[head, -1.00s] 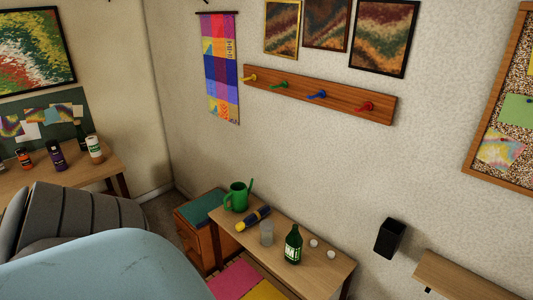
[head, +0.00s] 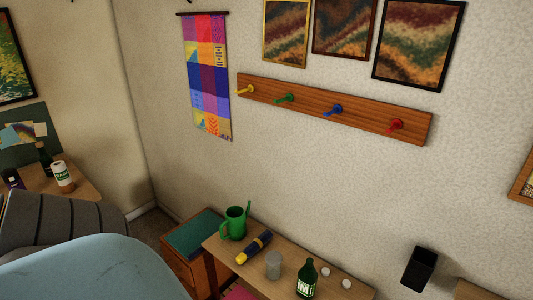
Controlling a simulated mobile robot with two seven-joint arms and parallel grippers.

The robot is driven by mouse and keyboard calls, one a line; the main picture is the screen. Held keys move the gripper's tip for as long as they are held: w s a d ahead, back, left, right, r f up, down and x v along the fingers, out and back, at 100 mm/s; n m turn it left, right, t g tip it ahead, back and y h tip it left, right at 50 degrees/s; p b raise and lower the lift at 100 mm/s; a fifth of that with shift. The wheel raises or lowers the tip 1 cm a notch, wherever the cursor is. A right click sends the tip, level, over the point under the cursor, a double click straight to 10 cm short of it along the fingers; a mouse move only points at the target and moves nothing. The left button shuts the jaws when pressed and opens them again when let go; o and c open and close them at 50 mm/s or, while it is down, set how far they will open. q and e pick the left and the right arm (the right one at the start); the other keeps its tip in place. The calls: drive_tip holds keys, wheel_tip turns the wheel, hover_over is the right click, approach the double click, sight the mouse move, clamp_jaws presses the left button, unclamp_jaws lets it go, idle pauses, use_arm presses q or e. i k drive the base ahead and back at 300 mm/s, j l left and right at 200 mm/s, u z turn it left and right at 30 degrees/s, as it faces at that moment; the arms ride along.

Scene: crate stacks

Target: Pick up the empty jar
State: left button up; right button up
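A clear, greyish jar (head: 274,265) stands upright on a narrow wooden table (head: 226,249) against the wall, low in the head view. It looks empty, though it is small in the picture. A green bottle (head: 307,280) stands to its right. A blue and yellow flashlight-like object (head: 254,247) lies to its left. Neither of my grippers is in view.
A green watering can (head: 235,222) stands at the table's left end, and two small white objects (head: 335,278) lie right of the bottle. A wooden cabinet (head: 190,260) adjoins the table. A light-blue surface (head: 90,268) and grey chair (head: 60,225) fill the lower left.

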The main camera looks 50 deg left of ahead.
sight(274, 259)
drive_tip(key=j, duration=1.85)
